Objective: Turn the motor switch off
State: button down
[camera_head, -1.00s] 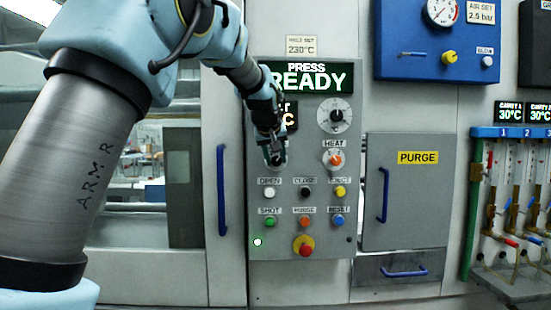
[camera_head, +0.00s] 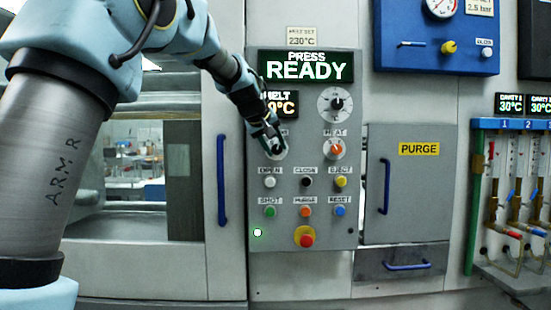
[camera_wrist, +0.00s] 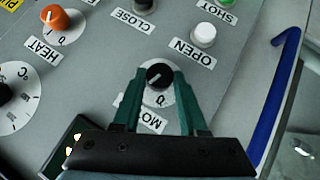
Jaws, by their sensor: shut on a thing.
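The motor switch is a small black round knob (camera_wrist: 158,76) with a white mark, on a pale disc marked 0. Its label is partly covered; only "MO" reads clearly in the wrist view. My gripper (camera_wrist: 158,78) has its two green fingers on either side of the knob, shut on it. The white mark slants and does not point straight at the 0. In the head view my gripper (camera_head: 276,147) is at the left of the grey control panel (camera_head: 330,205), hiding most of the switch.
The orange HEAT knob (camera_head: 334,149) is to the right. Below are OPEN (camera_head: 270,182), CLOSE (camera_head: 306,182) and EJECT (camera_head: 341,181) buttons, another button row, and a red emergency button (camera_head: 306,240). A blue door handle (camera_head: 221,180) stands at the left.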

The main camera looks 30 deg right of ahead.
jog(key=h+b, duration=0.1)
jog(key=b, duration=0.2)
jog(key=f+n+h+b, duration=0.1)
jog(key=b, duration=0.2)
jog(key=n+h+b, duration=0.1)
jog(key=b, duration=0.2)
jog(key=shift+w+a+f+g, duration=0.2)
jog(key=shift+a+f+g, duration=0.05)
jog(key=shift+f+g, duration=0.05)
jog(key=n+h+b, duration=0.1)
jog(key=h+b, duration=0.1)
jog(key=b, duration=0.5)
jog(key=shift+f+n+h+b, duration=0.1)
jog(key=shift+n+h+b, duration=0.2)
jog(key=shift+h, duration=0.1)
jog(key=n+h+b, duration=0.1)
jog(key=b, duration=0.4)
jog(key=shift+n+h+b, duration=0.3)
jog(key=shift+h, duration=0.1)
jog(key=shift+r+b, duration=0.35)
jog(key=shift+b, duration=0.2)
jog(key=shift+c, duration=2.2)
grip_release()
jog(key=shift+a, duration=0.1)
